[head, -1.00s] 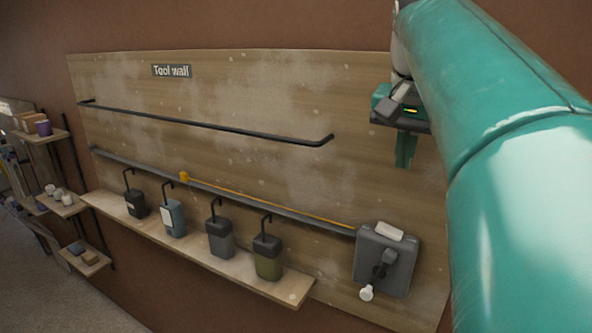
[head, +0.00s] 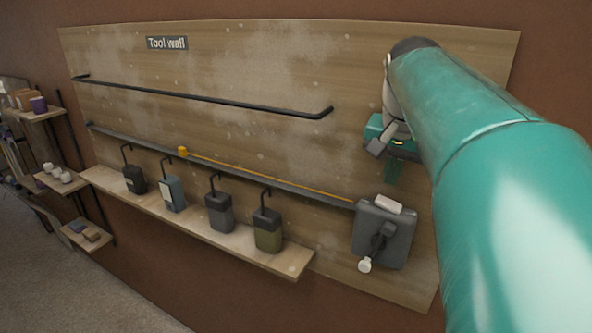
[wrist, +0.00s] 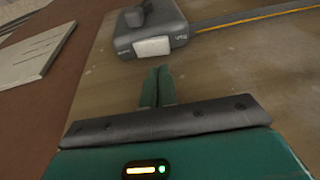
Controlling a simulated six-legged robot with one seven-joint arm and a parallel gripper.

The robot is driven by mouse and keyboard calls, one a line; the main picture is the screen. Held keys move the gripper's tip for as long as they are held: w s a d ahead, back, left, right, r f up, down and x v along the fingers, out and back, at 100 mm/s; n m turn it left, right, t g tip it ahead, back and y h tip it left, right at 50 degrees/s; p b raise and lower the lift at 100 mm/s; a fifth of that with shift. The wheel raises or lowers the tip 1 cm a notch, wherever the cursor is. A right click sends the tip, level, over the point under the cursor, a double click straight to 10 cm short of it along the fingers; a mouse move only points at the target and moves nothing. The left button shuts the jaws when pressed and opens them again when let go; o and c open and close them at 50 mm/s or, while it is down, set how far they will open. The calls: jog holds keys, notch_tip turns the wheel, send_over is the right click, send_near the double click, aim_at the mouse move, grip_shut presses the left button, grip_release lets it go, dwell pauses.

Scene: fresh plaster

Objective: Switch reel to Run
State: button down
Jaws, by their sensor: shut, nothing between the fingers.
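The reel (head: 384,236) is a grey box on the lower right of the wooden tool wall board.
A black bar (head: 200,97) crosses the board above. Small side shelves (head: 68,183) stand at the far left. The board around the gripper is bare.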

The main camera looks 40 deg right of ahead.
aim_at(383, 199)
jog(key=shift+w+a+f, duration=0.1)
jog(key=shift+w+f, duration=0.1)
jog(key=shift+f, duration=0.6)
jog(key=shift+w+a+f, duration=0.1)
jog(key=shift+w+f, duration=0.05)
jog(key=shift+f, duration=0.65)
jog(key=shift+w+a+f+g, duration=0.1)
jog(key=shift+w+f+g, duration=0.15)
jog(key=shift+f+g, duration=0.2)
jog(key=shift+s, duration=0.1)
